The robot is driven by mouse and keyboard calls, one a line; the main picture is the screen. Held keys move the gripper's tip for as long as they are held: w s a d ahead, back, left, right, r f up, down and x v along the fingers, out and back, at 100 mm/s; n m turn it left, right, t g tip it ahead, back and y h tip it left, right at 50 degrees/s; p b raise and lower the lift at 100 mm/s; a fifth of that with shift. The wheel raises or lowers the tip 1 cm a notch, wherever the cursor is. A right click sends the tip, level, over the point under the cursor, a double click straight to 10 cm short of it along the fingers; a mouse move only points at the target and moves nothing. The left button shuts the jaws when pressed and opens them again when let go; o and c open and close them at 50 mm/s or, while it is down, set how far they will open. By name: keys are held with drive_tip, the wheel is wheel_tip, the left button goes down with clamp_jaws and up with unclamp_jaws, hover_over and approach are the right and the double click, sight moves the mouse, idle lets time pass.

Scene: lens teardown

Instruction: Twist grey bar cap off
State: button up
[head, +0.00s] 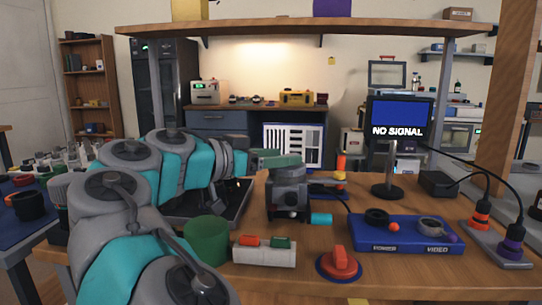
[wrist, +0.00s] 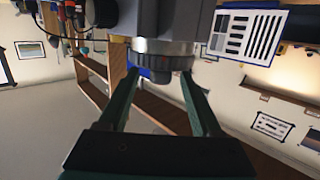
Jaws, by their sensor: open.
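In the wrist view, my gripper (wrist: 160,76) is open. Its two dark green fingers stand on either side of a round grey cap-like part (wrist: 163,48) with a ribbed metal rim and a darker end. This part projects from a grey body (wrist: 176,18). I cannot tell whether the fingers touch it. In the head view, a dark grey block-shaped device (head: 288,190) stands on the bench beside the end of my arm. The green shapes above it look like my gripper, but the fingertips are not clear. I cannot make out a bar on the cap.
A blue tray (head: 400,236) with a dark ring and a grey ring lies right on the bench (head: 300,277). A red knob (head: 340,262), a green cup (head: 207,240) and a white block (head: 264,252) stand in front. A monitor (head: 398,122) stands behind the tray.

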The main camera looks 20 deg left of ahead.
sight(293, 154)
drive_tip(key=x, duration=0.5)
drive_tip(key=shift+w+d+p, duration=0.15)
drive_tip(key=shift+w+p, duration=0.1)
drive_tip(key=shift+p, duration=0.05)
clamp_jaws()
drive_tip(key=shift+a+f+n+t+y+b, duration=0.1)
drive_tip(key=shift+n+t+y+b, duration=0.2)
drive_tip(key=shift+n+y+b, duration=0.5)
drive_tip(key=shift+a+f+n+t+y+b, duration=0.1)
drive_tip(key=shift+n+t+y+b, duration=0.3)
drive_tip(key=shift+b, duration=0.8)
drive_tip(key=shift+w+a+r+y+b, duration=0.1)
drive_tip(key=shift+a+r+y+b, duration=0.1)
drive_tip(key=shift+y+b, duration=0.3)
drive_tip(key=shift+f+n+t+y+b, duration=0.2)
drive_tip(key=shift+n+t+y+b, duration=0.1)
drive_tip(key=shift+n+y+b, duration=0.4)
drive_tip(key=shift+a+r+n+y+b, duration=0.15)
drive_tip(key=shift+n+y+b, duration=0.15)
drive_tip(key=shift+y, duration=0.3)
drive_tip(key=shift+a+r+n+y+b, duration=0.15)
drive_tip(key=shift+n+y, duration=0.15)
drive_tip(key=shift+y, duration=0.3)
